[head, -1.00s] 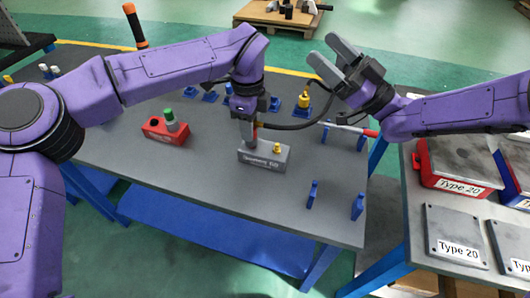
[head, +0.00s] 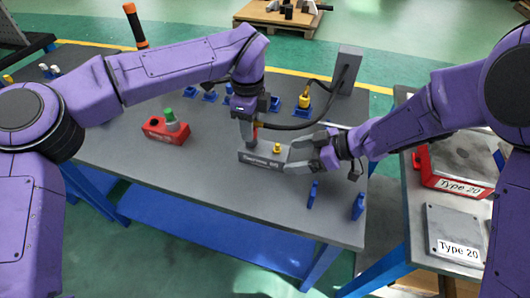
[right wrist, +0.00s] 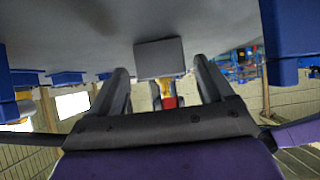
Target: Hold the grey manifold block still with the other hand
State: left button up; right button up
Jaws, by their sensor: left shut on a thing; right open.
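The grey manifold block (head: 258,158) stands on the grey workbench, with a yellow fitting (head: 277,148) on its top. My left gripper (head: 247,134) is above the block's left part, shut on the end of a black hose (head: 290,127); a bit of red shows there. Whether the hose end touches the block is unclear. My right gripper (head: 291,155) is open at the block's right end and hides that end in the head view. In the right wrist view the block's end face (right wrist: 160,58) lies between the two open fingers, with visible gaps to both.
The hose runs to a grey post (head: 346,72) at the bench's back. Blue holders (head: 313,190) stand at the front right. A red block (head: 165,130) with a green-topped part is left. A side table (head: 403,200) with Type 20 plates is right.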

aim_at(288, 157)
jog(key=shift+x, duration=1.7)
jog(key=c, duration=1)
